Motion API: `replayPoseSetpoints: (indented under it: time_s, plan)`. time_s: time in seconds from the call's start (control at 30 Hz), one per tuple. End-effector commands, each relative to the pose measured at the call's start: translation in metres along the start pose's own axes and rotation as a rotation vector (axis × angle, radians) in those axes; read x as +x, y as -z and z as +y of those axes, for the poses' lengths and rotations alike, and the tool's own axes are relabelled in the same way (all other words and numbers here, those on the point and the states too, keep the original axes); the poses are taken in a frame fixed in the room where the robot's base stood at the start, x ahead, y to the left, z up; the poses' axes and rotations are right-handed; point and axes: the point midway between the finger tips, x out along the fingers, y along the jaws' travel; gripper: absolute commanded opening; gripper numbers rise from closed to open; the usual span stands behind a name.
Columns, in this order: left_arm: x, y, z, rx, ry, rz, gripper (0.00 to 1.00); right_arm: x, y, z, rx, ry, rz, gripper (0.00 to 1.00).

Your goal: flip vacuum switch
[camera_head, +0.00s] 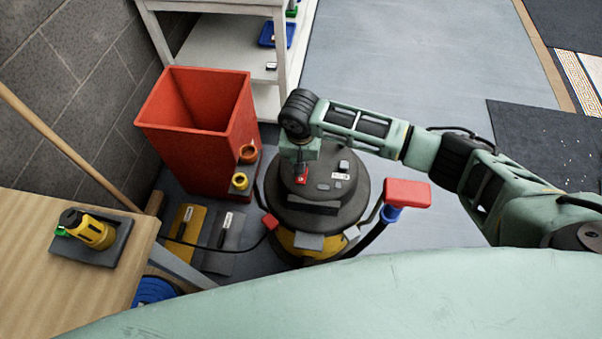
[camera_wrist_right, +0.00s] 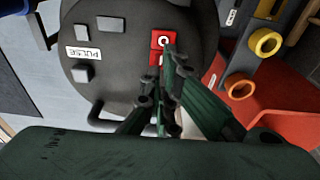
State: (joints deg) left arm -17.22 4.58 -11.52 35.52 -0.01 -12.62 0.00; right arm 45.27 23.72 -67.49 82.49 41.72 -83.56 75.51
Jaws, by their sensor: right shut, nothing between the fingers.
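The vacuum (camera_head: 330,212) stands on the floor ahead of me, with a dark round top and a yellow lower body. A red switch (camera_head: 301,175) with a white round mark sits on its top; in the right wrist view the switch (camera_wrist_right: 163,40) is just beyond my fingertips. My right gripper (camera_wrist_right: 168,62) is shut and empty, with its tips at or just above the switch's near edge; I cannot tell if they touch. Grey buttons and a label reading PULSE (camera_wrist_right: 84,53) are beside the switch. My left gripper is not in view.
A red bin (camera_head: 205,125) stands left of the vacuum, with orange and yellow rings (camera_head: 240,181) at its side. A wooden table (camera_head: 70,270) holds a yellow tool (camera_head: 90,232). A white shelf (camera_head: 240,45) is behind. Open floor (camera_head: 400,70) lies at the back right.

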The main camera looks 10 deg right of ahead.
Motion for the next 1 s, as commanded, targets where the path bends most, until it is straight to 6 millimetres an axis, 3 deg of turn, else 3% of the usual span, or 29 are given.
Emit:
replayPoseSetpoints:
  time_s: [1.0]
  plan:
    - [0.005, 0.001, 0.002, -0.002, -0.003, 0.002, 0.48, 0.013, -0.002, 0.0, 0.0, 0.0, -0.001, 0.0]
